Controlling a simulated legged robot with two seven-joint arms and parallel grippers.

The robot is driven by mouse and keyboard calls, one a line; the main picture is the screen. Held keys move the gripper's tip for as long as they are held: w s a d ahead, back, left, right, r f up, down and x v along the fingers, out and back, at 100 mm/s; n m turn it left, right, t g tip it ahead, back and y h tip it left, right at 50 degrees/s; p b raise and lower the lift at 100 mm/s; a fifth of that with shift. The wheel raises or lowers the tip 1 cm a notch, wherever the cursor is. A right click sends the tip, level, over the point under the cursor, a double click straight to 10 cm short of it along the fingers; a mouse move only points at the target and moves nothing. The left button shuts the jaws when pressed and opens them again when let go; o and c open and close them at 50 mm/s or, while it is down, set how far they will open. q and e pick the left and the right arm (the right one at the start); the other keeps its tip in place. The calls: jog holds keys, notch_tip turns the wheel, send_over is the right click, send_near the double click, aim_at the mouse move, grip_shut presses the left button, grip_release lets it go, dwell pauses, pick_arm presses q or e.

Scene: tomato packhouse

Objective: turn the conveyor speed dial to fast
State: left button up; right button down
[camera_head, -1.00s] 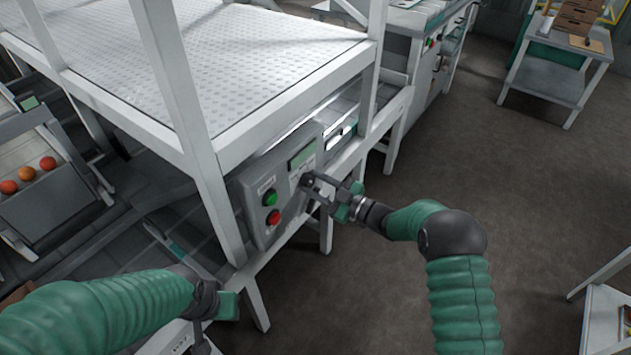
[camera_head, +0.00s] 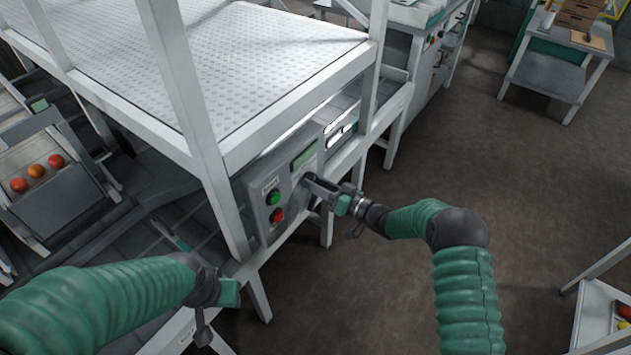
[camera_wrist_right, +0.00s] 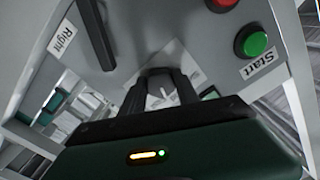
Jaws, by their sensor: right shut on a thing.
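The grey control panel (camera_head: 258,200) is on the side of the white machine frame. It carries a green button (camera_head: 273,198), a red button (camera_head: 277,216) and a small display (camera_head: 305,155). My right gripper (camera_head: 308,182) is at the panel face, right of the buttons and below the display. In the right wrist view its dark fingers (camera_wrist_right: 160,88) point at the panel, over a pale printed area. They are shut on the speed dial, which they largely hide; its setting cannot be read. My left gripper (camera_head: 228,293) hangs at lower left, away from the panel; its jaws are unclear.
In the wrist view, a black bar (camera_wrist_right: 96,35) stands near a "Right" label, and the green button (camera_wrist_right: 252,42) near a "Start" label. White frame legs (camera_head: 328,226) stand close to the right arm.

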jog(key=m, duration=0.2)
jog(key=shift+w+r+m, duration=0.2)
jog(key=shift+r+m, duration=0.2)
jog(key=shift+d+m+p, duration=0.1)
jog(key=shift+m+p, duration=0.4)
jog(key=shift+m, duration=1.3)
jog(key=shift+f, duration=0.1)
jog(key=c, duration=1.3)
grip_release()
jog(key=o, duration=0.4)
jog(key=shift+f, duration=0.25)
jog(key=shift+s, duration=0.1)
